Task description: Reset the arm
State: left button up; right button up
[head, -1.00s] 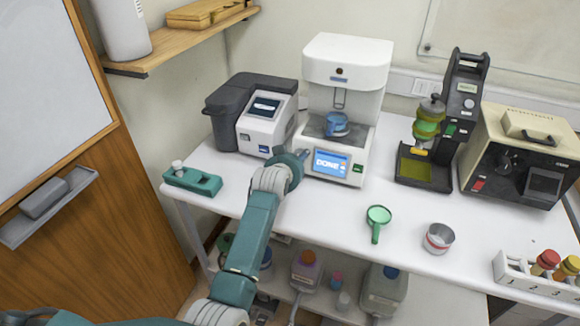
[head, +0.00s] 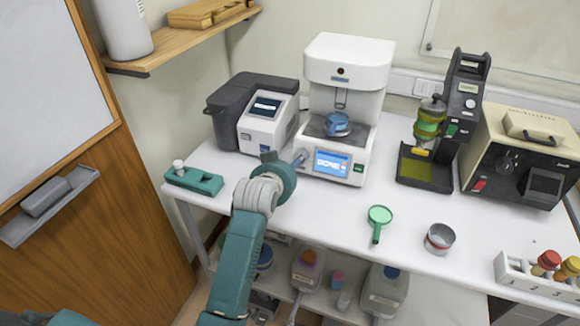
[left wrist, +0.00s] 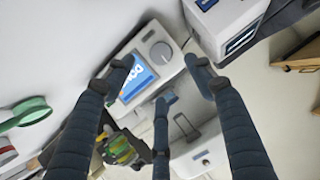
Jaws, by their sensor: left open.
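My left arm rises from the bottom of the head view, and its gripper (head: 292,158) is just in front of the white testing machine (head: 347,65), largely hidden by the wrist. In the left wrist view, the dark fingers of this gripper (left wrist: 160,85) are spread with nothing between them. The machine's lit screen (head: 331,163), reading "DONE", shows beyond the fingers (left wrist: 137,78). A blue cup (head: 337,123) sits on the machine's platform. My right gripper is in neither view.
A grey-and-white instrument (head: 262,125) stands left of the machine. A teal holder (head: 193,181), green magnifier (head: 380,216), metal cup (head: 439,238) and tube rack (head: 535,275) are on the white table (head: 330,215). A black stand (head: 460,115) and beige box (head: 520,160) are at right.

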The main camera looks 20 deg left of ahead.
pick_arm(q)
jog(key=shift+g, duration=0.8)
jog(key=s+f, duration=0.3)
jog(key=s, duration=0.1)
jog(key=s+f, duration=0.2)
jog(key=s, duration=0.1)
jog(key=shift+a+f, duration=0.25)
jog(key=shift+f, duration=0.1)
jog(key=s+d+f+g+h, duration=0.1)
jog(key=s+f+g, duration=0.35)
jog(key=s, duration=1.25)
jog(key=s+d+f+g, duration=0.1)
jog(key=s+f+g, duration=0.3)
jog(key=s, duration=1.2)
notch_tip(320, 180, down, 30)
jog(key=s+b, duration=0.2)
jog(key=b, duration=0.2)
jog(key=s+a+f+g+b, duration=0.1)
jog(key=s+a+f+b, duration=0.2)
jog(key=s+f, duration=1.4)
notch_tip(320, 180, down, 3)
jog(key=shift+r+m, duration=0.15)
jog(key=shift+m, duration=0.15)
jog(key=shift+s, duration=0.1)
